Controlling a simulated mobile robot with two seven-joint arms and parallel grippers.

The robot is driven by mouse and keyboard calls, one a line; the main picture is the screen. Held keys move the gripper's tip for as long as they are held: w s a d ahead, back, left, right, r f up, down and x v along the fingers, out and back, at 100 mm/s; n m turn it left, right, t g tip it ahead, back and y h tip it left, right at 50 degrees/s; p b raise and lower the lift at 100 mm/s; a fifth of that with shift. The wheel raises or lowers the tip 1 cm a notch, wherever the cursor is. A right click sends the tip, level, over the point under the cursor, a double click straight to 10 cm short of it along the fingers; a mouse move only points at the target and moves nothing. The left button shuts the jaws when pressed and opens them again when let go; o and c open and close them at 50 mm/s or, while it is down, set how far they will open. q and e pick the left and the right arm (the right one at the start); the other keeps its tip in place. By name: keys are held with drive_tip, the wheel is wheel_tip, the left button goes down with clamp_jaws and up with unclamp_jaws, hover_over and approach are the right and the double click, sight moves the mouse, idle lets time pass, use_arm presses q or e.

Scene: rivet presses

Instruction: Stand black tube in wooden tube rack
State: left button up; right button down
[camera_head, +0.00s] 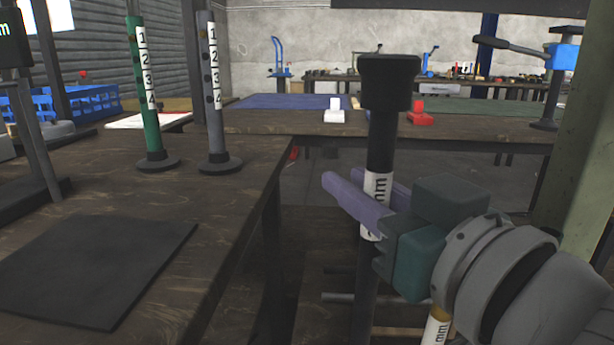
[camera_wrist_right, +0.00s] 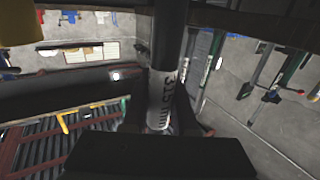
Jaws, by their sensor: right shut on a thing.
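The black tube (camera_head: 381,140) stands upright in the head view, with a wide black cap on top and a white label with black markings around its middle. My right gripper (camera_head: 352,188), with purple fingers, is shut around the tube at the label. In the right wrist view the tube (camera_wrist_right: 168,45) runs between the fingers, with its numbered label facing the camera. The tube's lower end runs out of the head view at the bottom. I cannot make out the wooden tube rack for certain. My left gripper is not in view.
A dark table (camera_head: 250,175) fills the left side, with a black mat (camera_head: 95,265) on it. A green numbered post (camera_head: 146,95) and a grey one (camera_head: 211,95) stand on round bases there. Part of another labelled tube (camera_head: 436,326) shows below my wrist.

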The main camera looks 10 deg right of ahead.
sight(370, 254)
drive_tip(key=shift+f+b, duration=2.05)
drive_tip(key=shift+f, duration=0.7)
drive_tip(key=shift+r, duration=0.1)
drive_tip(key=shift+p, duration=0.4)
drive_tip(key=shift+f, duration=0.2)
